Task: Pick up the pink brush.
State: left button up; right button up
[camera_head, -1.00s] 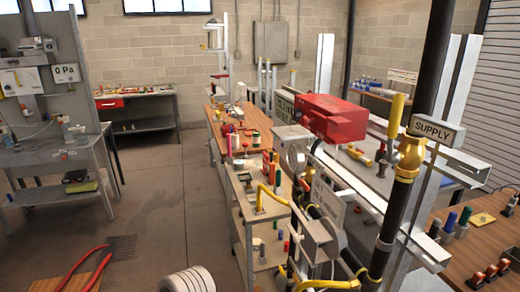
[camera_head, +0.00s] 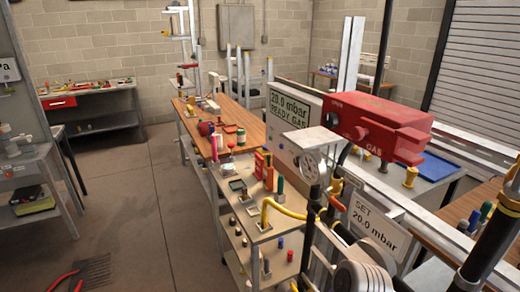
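I cannot make out a pink brush for certain. A slim reddish-pink upright item (camera_head: 214,148) stands near the front end of the long wooden bench (camera_head: 236,116), too small to identify. A dark red round item (camera_head: 205,128) and a white cylinder with a coloured top (camera_head: 241,137) are close to it. Neither of my grippers shows in the view.
A grey shelf cart (camera_head: 229,203) with small parts and a yellow hose (camera_head: 286,212) stands before the bench. A red gas box (camera_head: 377,127) and pipework crowd the right. Bare floor (camera_head: 150,200) lies left of the bench.

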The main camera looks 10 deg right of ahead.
aim_at(213, 144)
jog(key=u, duration=0.05)
jog(key=i, duration=0.25)
jog(key=u, duration=0.8)
jog(key=i, duration=2)
jog(key=z, duration=0.2)
